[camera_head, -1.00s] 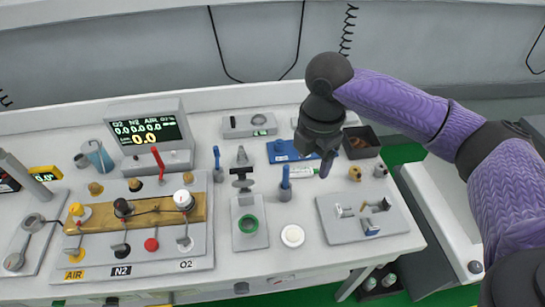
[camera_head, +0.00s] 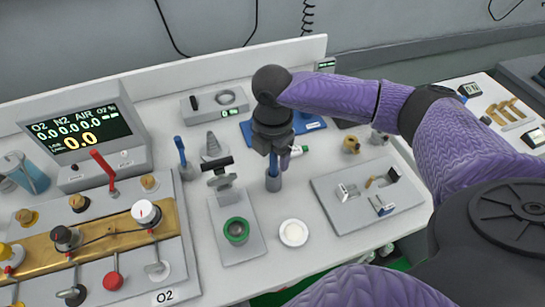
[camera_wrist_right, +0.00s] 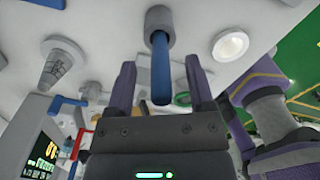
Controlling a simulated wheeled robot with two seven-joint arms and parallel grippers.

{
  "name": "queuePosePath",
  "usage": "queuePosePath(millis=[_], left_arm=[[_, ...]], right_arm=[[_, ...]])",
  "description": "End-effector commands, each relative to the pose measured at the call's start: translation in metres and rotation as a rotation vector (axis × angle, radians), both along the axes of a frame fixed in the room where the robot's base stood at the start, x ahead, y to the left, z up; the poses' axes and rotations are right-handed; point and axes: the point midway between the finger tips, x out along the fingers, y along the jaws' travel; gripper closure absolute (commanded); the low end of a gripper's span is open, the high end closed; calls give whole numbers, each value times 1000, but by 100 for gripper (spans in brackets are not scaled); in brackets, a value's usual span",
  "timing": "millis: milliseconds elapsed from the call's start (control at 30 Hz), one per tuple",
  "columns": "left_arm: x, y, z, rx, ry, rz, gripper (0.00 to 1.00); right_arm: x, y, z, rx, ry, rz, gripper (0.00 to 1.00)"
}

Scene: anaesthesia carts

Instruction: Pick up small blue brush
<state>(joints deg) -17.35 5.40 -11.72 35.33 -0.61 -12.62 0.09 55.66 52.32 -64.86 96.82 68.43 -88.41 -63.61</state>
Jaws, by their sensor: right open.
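A blue handle, seemingly the small blue brush (camera_head: 273,170), stands upright in a grey cylindrical holder on the white cart top. Its upper part is partly hidden by my right gripper (camera_head: 277,152), which is directly above it, pointing down. In the right wrist view the blue brush (camera_wrist_right: 160,72) rises from its grey holder (camera_wrist_right: 158,24) between the two open fingers of my right gripper (camera_wrist_right: 157,78), with gaps on both sides. A similar blue-handled thing (camera_head: 181,152) stands further left, and I cannot tell its head. My left gripper is not in view.
A grey stand with a green ring (camera_head: 236,230) and a white round dish (camera_head: 293,232) are in front of the holder. A grey plate with small fittings (camera_head: 368,195) lies to the right. A blue tray (camera_head: 310,125) lies behind. A valve panel (camera_head: 110,240) fills the left.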

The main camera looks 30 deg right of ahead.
Motion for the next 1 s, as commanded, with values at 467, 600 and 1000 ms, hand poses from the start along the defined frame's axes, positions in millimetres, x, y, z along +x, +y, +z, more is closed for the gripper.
queuePosePath(millis=[467,600,1000], left_arm=[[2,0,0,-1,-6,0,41],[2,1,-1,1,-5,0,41],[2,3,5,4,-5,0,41]], right_arm=[[0,0,-3,0,-1,0,81],[0,0,-3,0,-1,0,100],[0,0,9,1,-3,-1,100]])
